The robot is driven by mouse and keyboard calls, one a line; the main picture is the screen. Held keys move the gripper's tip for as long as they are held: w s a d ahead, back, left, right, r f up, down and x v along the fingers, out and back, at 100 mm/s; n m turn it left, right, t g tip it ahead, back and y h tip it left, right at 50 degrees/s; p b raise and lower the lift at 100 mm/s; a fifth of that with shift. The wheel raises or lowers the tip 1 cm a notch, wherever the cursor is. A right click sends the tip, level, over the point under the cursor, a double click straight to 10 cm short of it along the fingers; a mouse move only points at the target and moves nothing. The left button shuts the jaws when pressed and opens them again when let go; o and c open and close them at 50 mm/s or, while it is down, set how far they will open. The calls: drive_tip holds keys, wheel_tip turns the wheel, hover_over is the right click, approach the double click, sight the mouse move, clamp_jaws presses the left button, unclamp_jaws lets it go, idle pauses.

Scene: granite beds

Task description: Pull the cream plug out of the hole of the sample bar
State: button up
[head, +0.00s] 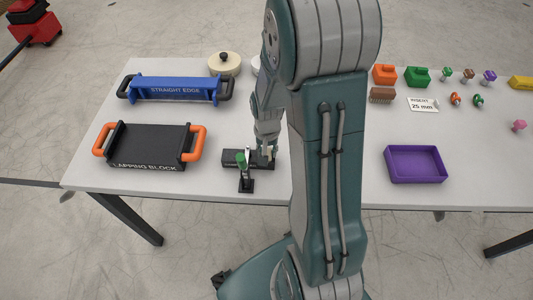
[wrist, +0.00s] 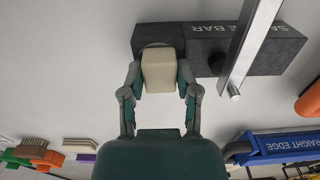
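In the head view the plug (head: 268,151) shows small beside my gripper (head: 266,146).
The clamp's metal bar (wrist: 250,45) crosses the sample bar close to my right finger. A black lapping block (head: 150,145) and a blue straight edge (head: 175,90) lie to the left. A purple tray (head: 415,178) stands at the right. Small coloured pieces lie at the back right.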

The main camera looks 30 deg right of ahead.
clamp_jaws()
drive_tip(key=shift+r, duration=0.7)
drive_tip(key=shift+r, duration=1.95)
